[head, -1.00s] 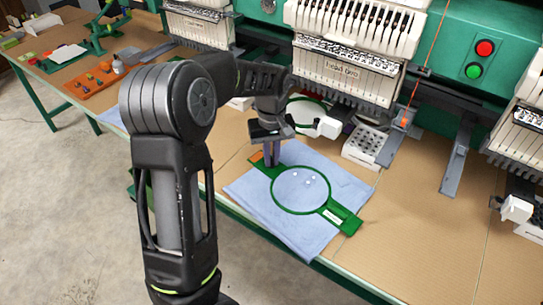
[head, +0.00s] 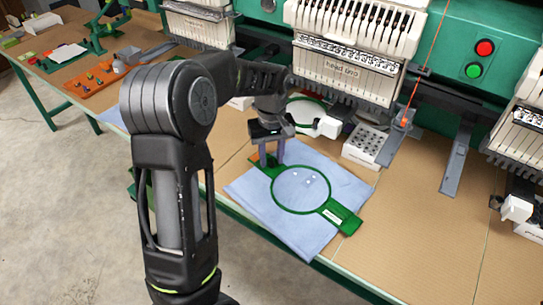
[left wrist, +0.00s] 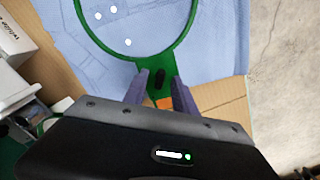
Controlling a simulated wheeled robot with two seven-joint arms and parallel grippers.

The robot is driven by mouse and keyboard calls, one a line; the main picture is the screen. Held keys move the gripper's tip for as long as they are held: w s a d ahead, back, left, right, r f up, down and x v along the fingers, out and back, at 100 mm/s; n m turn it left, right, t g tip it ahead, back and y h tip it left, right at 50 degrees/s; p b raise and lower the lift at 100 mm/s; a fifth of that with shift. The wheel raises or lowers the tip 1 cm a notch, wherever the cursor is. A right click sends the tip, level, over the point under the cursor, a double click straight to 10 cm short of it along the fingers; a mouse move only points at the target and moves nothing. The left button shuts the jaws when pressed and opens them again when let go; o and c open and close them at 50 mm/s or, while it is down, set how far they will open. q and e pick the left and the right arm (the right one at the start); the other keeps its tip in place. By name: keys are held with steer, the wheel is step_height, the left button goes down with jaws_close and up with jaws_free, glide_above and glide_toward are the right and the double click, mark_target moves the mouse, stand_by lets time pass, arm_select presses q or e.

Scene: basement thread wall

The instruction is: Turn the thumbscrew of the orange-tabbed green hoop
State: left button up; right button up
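The green hoop (head: 348,223) lies flat on a light blue cloth (head: 245,190), with several small white spots inside its ring. Its near bracket (left wrist: 157,62) shows in the left wrist view with a small dark thumbscrew (left wrist: 160,79) and an orange tab (left wrist: 164,103). My left gripper (head: 272,162) is over the hoop's left end, fingers pointing down. In the left wrist view its two grey-purple fingers (left wrist: 160,85) stand apart, one on each side of the thumbscrew. I cannot tell whether they touch it. My right gripper is out of view.
The embroidery machine head (head: 345,70) hangs behind the hoop. A white block with holes (head: 364,146) and a grey arm (head: 394,146) stand behind the cloth. Another hoop (head: 305,104) is close behind my gripper. The tabletop (head: 430,235) to the right is clear.

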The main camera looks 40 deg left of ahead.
mark_target(271, 161)
arm_select(q)
steer(key=shift+r, duration=0.15)
step_height(271, 161, up, 8)
steer(key=shift+f, duration=0.25)
stand_by(0.6)
